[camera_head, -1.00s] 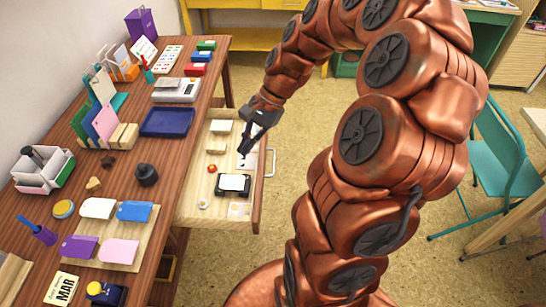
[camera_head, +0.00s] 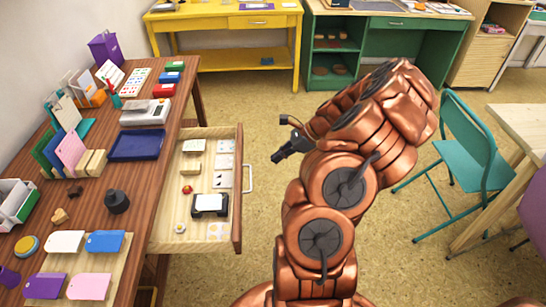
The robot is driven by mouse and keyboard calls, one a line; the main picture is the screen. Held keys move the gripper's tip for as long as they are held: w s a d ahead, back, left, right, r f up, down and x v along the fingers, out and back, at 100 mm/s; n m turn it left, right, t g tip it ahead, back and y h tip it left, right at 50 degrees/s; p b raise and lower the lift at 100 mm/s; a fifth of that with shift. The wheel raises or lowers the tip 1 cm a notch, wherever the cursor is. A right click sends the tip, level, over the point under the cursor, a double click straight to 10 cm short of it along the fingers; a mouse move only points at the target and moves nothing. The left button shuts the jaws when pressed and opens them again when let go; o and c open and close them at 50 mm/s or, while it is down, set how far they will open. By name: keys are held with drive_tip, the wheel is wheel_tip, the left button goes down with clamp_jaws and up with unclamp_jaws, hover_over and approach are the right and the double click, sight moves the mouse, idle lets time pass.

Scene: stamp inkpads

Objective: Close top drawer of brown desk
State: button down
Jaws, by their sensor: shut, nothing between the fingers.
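The brown desk (camera_head: 150,190) runs along the left of the head view. Its top drawer (camera_head: 237,215) is pulled out to the right, with a light handle (camera_head: 248,178) on its front. Inside lie an inkpad (camera_head: 210,205), pale blocks, cards and a small red item. My gripper (camera_head: 276,158) is shut and empty. It is in the air to the right of the drawer front, a little beyond the handle in the picture, and apart from it.
The desk top holds a blue tray (camera_head: 138,145), a scale (camera_head: 146,113), a dark pot (camera_head: 117,201) and coloured tags. A yellow table (camera_head: 225,60) and a green desk (camera_head: 385,60) stand at the back. A teal chair (camera_head: 470,145) is at right. Bare floor lies right of the drawer.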

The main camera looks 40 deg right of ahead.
drive_tip(key=shift+w+a+f+p, duration=0.2)
drive_tip(key=shift+w+a+f, duration=0.7)
drive_tip(key=shift+w+a, duration=0.25)
drive_tip(key=shift+w+a+f+p, duration=0.2)
drive_tip(key=shift+w+a+f, duration=0.7)
drive_tip(key=shift+a, duration=0.35)
drive_tip(key=shift+w+a+f+p, duration=0.2)
drive_tip(key=shift+w+a+f, duration=0.7)
drive_tip(key=shift+w+a, duration=0.25)
drive_tip(key=shift+a, duration=0.15)
